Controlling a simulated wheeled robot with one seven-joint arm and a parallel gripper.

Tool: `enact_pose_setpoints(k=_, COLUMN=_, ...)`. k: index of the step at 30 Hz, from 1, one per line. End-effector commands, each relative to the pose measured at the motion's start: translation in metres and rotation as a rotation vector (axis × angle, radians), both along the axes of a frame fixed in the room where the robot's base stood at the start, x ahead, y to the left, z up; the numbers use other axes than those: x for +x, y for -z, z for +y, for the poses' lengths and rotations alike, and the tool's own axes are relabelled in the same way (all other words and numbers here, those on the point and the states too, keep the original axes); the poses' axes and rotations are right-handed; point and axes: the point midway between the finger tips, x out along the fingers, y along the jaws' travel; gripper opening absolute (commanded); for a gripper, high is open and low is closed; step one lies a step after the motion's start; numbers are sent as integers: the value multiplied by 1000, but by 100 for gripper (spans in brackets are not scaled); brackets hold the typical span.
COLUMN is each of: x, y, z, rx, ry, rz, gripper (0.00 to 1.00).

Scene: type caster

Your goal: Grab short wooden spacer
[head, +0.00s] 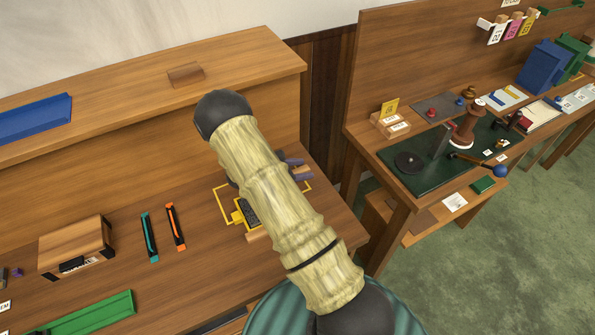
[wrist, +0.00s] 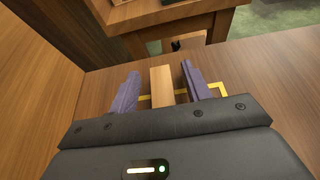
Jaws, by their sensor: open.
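The short wooden spacer (wrist: 161,84) is a light rectangular block, seen in the wrist view between my two purple fingers. My gripper (wrist: 160,70) is open, with one finger on each side of the block and a visible gap on both sides. The block's near end is hidden by the gripper body. In the head view my gripper (head: 298,169) shows only as purple fingertips beside my arm, over the workbench (head: 205,270). My arm hides most of that spot.
A yellow outline (head: 223,203) marks the bench around my gripper. A yellow and black tool (head: 238,217) and a light wood piece (head: 258,238) lie nearby. A teal tool (head: 149,237), an orange tool (head: 175,227) and a wooden box (head: 76,246) are further left. A shelf block (head: 185,75) sits above.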

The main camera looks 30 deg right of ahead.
Motion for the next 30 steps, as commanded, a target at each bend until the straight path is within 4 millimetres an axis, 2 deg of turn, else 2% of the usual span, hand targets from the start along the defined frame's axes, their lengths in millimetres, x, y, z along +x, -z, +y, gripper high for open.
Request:
enact_pose_setpoints(k=11, x=0, y=0, z=1, rx=-1, ry=-1, rz=0, gripper=48)
enact_pose_setpoints(k=14, x=0, y=0, z=1, rx=-1, ry=-1, rz=0, gripper=32)
enact_pose_setpoints(k=18, x=0, y=0, z=1, rx=-1, ry=-1, rz=0, gripper=5)
enact_pose_setpoints(k=19, x=0, y=0, z=1, rx=-1, ry=-1, rz=0, gripper=1)
enact_pose_setpoints(k=30, x=0, y=-5, z=1, rx=-1, ry=0, rz=-2, gripper=0)
